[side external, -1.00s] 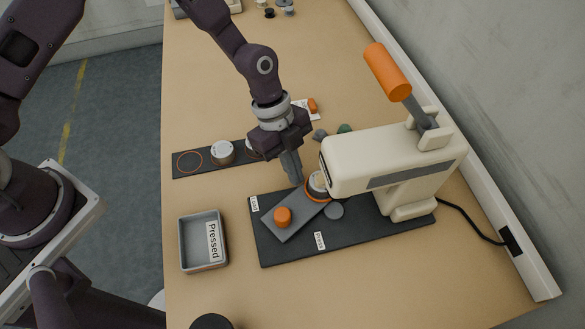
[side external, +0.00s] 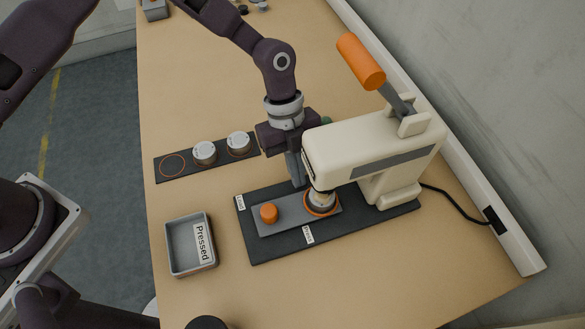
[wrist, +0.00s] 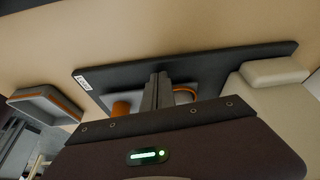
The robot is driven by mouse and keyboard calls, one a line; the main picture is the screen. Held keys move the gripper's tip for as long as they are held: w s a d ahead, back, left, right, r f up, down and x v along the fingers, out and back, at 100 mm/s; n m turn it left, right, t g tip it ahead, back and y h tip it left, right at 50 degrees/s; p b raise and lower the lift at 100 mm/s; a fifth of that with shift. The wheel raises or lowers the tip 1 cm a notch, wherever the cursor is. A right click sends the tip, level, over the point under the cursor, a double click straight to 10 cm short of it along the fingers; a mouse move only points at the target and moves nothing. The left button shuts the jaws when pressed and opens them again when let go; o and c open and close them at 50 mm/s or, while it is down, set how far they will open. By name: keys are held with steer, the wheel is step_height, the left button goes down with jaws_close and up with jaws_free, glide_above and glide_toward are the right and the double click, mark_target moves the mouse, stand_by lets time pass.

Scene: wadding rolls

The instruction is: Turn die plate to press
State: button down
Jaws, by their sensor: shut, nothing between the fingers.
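The grey die plate (side external: 287,216) lies on the dark base of the press (side external: 262,248). An orange knob (side external: 269,213) stands on its left end, near the "Load" label. Its right end has an orange ring holding a white and metal round piece (side external: 321,199), at the press head near the "Press" label. My gripper (side external: 299,181) is shut and empty, pointing down just behind the plate, close to the round piece; I cannot tell whether it touches. In the wrist view the closed fingers (wrist: 157,91) stand between the orange knob (wrist: 121,108) and the orange ring (wrist: 185,93).
The cream press (side external: 375,150) with its raised orange handle (side external: 361,61) stands right of my gripper. A dark strip (side external: 173,172) behind holds two white round pieces and an empty orange circle. A grey "Pressed" tray (side external: 176,259) stands left, looking empty.

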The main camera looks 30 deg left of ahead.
steer(key=shift+s+d, duration=0.1)
steer(key=shift+d, duration=0.3)
stand_by(0.5)
steer(key=w+a, duration=0.2)
steer(key=shift+w+a, duration=0.35)
steer(key=shift+w, duration=0.05)
steer(key=a+r+n+t+y, duration=0.1)
steer(key=a+r+n, duration=0.3)
steer(key=r, duration=0.7)
steer(key=a+r+n+t+y, duration=0.1)
steer(key=a+r+n+t, duration=0.1)
steer(key=a+r, duration=0.65)
steer(key=s+a+r+n+t+y, duration=0.2)
steer(key=s+a+r+n, duration=0.3)
steer(key=s+r+n, duration=0.3)
steer(key=s+a+r+n+t, duration=0.1)
steer(key=s+a+n, duration=0.2)
steer(key=s+n, duration=0.3)
steer(key=s+a+r+n+t, duration=0.2)
steer(key=s+n, duration=0.3)
steer(key=s, duration=0.3)
steer(key=shift+a+r+n+h, duration=0.15)
steer(key=shift+a+n+h, duration=0.2)
steer(key=shift+a, duration=0.4)
